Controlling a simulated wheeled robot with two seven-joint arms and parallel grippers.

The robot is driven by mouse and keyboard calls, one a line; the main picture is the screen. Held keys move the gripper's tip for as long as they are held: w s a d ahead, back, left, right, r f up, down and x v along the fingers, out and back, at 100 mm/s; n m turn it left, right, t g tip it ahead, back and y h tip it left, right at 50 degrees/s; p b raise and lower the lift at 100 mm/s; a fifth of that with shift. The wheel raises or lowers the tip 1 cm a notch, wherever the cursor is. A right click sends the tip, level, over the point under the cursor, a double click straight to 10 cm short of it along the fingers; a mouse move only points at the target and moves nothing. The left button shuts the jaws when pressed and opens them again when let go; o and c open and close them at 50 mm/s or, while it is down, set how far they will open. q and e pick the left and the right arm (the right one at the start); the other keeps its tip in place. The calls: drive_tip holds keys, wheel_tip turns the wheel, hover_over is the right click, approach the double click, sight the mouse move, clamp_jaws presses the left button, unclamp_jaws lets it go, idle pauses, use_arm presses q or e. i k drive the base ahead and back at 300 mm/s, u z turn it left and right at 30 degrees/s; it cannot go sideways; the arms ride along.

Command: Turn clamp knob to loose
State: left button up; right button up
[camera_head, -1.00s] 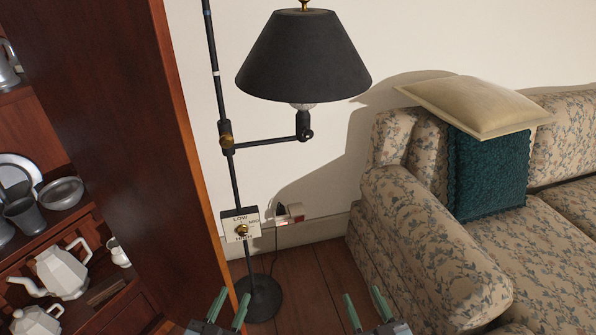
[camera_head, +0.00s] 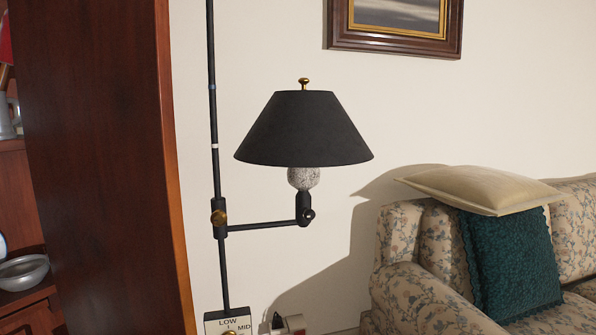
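The brass clamp knob (camera_head: 218,218) sits on a dark clamp on the upright black lamp pole (camera_head: 212,120). A thin black arm (camera_head: 265,226) runs right from the clamp to a joint under the lamp socket. The black lampshade (camera_head: 303,130) hangs above, with a speckled bulb (camera_head: 303,178) under it. Which setting the clamp knob is at cannot be told. A white dial plate (camera_head: 229,322) marked LOW and MID is cut off at the bottom edge, with part of another brass knob on it. Neither of my grippers is in view.
A tall dark wooden cabinet (camera_head: 105,170) stands close at the left of the pole. A floral sofa (camera_head: 425,300) with a cream cushion (camera_head: 480,187) and teal cushion (camera_head: 512,262) is at the right. A framed picture (camera_head: 395,42) hangs above.

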sight(219, 219)
drive_tip(key=u, duration=0.15)
drive_tip(key=k, duration=0.4)
drive_tip(key=z, duration=0.8)
drive_tip(key=i, duration=0.65)
drive_tip(key=u, duration=2.25)
drive_tip(key=i, duration=0.45)
drive_tip(key=z, duration=0.05)
